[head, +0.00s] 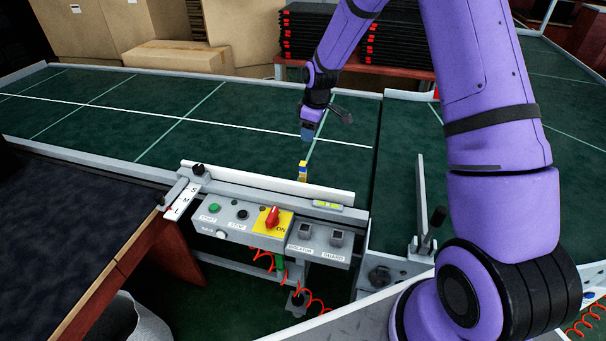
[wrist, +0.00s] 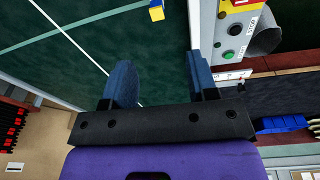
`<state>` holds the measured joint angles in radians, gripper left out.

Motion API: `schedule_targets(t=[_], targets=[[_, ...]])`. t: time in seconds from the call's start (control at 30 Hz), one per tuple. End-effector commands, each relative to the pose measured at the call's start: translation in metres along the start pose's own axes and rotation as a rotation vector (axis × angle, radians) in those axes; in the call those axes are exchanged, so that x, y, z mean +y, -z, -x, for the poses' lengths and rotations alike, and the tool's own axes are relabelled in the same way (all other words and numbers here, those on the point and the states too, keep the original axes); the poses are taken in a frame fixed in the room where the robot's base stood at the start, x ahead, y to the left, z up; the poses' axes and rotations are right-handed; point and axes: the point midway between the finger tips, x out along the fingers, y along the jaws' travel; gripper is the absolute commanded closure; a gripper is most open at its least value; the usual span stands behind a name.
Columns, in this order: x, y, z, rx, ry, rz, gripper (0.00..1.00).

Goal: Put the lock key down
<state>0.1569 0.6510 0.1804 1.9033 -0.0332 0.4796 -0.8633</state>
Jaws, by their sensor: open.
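A small yellow and blue piece, which looks like the lock key (head: 302,169), is on the green conveyor belt just behind the control panel's back rail. It also shows at the top edge of the wrist view (wrist: 156,11), beyond the fingertips. My gripper (head: 308,134) hangs over the belt, a little behind and above the piece. In the wrist view my gripper (wrist: 160,75) has its two blue fingers apart, with nothing between them. The piece is clear of the fingers.
The control panel (head: 240,229) has a red knob on a yellow plate (head: 273,218) and two dark sockets labelled isolator and guard. A dark table (head: 60,230) is at left. Black trays (head: 400,42) and boxes stand behind. The belt (head: 110,110) is otherwise clear.

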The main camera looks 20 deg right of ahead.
Motion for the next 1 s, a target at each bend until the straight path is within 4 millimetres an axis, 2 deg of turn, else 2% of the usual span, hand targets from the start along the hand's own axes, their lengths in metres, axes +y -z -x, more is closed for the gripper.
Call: schedule_targets(t=[0.03, 0.1, 0.2, 0.37, 0.7, 0.87, 1.0], targets=[[0.003, 0.0, -0.018, -0.001, 0.013, 0.013, 0.47], [0.005, 0.001, -0.037, 0.001, 0.025, 0.033, 0.47], [0.007, 0.001, -0.055, 0.003, 0.036, 0.054, 0.47], [0.008, 0.001, -0.071, 0.005, 0.042, 0.068, 0.47], [0.006, 0.002, -0.116, 0.005, 0.043, 0.067, 0.47], [0.006, 0.002, -0.124, 0.005, 0.041, 0.066, 0.47], [0.006, 0.004, -0.14, 0.004, 0.043, 0.067, 0.47]])
